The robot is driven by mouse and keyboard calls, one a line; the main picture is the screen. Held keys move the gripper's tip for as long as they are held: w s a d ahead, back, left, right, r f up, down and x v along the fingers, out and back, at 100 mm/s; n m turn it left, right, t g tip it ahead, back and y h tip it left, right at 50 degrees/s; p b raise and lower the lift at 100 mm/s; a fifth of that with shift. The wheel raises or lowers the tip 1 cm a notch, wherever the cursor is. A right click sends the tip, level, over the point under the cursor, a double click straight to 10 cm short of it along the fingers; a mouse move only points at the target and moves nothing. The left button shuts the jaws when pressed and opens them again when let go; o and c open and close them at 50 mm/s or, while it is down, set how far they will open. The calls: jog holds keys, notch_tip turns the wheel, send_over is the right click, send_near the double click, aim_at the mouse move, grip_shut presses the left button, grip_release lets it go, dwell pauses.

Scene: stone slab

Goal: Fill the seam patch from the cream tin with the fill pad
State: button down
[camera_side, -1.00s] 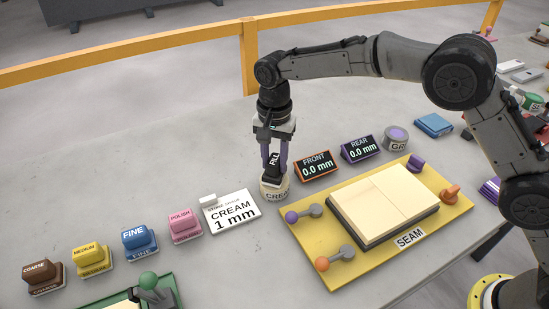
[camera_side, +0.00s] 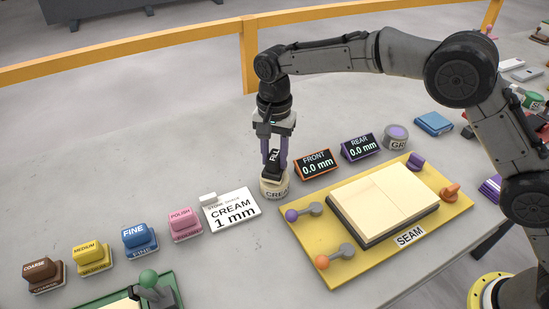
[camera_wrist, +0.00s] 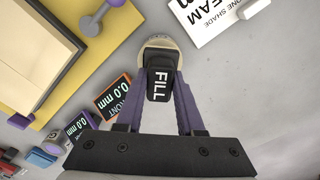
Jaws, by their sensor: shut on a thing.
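My gripper (camera_side: 272,155) is shut on the black fill pad (camera_side: 272,168), whose FILL label also shows in the wrist view (camera_wrist: 158,85). The pad is at the mouth of the cream tin (camera_side: 274,189); whether it touches the cream inside cannot be told. In the wrist view the tin's pale rim (camera_wrist: 164,44) shows beyond the pad. The seam patch is two cream stone pieces (camera_side: 384,205) with a thin line between them, on the yellow SEAM board (camera_side: 318,262) to the right of the tin.
FRONT (camera_side: 316,164) and REAR (camera_side: 360,147) displays read 0.0 mm behind the board. Purple and orange clamps (camera_side: 340,255) stand on the board. A card (camera_side: 231,210) reads CREAM 1 mm. Several coloured pads (camera_side: 140,240) lie left. A grey tin (camera_side: 396,138) stands behind.

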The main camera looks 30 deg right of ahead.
aim_at(274, 155)
jog(key=shift+r, duration=3.05)
